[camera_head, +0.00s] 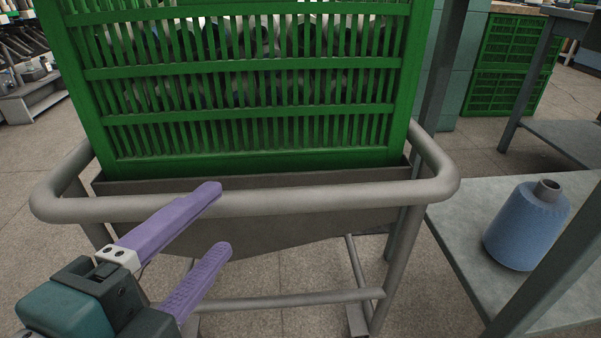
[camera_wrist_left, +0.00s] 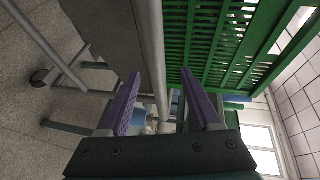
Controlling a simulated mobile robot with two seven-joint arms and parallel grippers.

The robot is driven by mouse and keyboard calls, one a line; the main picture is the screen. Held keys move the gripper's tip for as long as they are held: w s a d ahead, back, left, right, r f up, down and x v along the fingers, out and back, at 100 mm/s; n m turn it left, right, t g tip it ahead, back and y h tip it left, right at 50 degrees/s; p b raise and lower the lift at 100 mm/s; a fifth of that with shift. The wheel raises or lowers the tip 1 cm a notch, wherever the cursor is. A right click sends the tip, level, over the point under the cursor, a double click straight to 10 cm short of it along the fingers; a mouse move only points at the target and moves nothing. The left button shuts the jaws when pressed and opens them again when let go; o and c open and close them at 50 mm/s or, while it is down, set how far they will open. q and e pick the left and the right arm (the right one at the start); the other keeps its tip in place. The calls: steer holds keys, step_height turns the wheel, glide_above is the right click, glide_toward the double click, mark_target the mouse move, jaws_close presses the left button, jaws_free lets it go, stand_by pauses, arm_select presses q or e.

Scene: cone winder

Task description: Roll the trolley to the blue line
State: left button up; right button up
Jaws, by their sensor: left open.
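The trolley is a grey tube frame with a handle bar (camera_head: 330,198) running across its near side. It carries a green slatted crate (camera_head: 250,160) with several rounded pale items dimly visible inside. My left gripper (camera_head: 218,220) has purple fingers and is open at the bar's left half, one finger over the bar and one below it. In the left wrist view the bar (camera_wrist_left: 151,45) passes between the spread fingers; contact cannot be told. My right gripper is not in view. The blue line does not show in either view.
A grey table (camera_head: 465,235) with a blue yarn cone (camera_head: 526,225) stands close to the trolley's right side. More green crates (camera_head: 505,60) are stacked at the back right. A machine base (camera_head: 30,98) is at the far left. Speckled tile floor (camera_head: 40,180) is bare left of the trolley.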

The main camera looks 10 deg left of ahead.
arm_select(q)
steer(key=shift+w+d+f, duration=0.15)
steer(key=shift+w+f, duration=0.1)
steer(key=shift+f, duration=0.15)
steer(key=b+x, duration=0.3)
steer(key=x, duration=0.6)
steer(key=shift+w, duration=0.2)
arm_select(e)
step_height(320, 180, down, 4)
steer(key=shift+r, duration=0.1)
arm_select(q)
steer(key=shift+d, duration=0.1)
jaws_close()
stand_by(0.5)
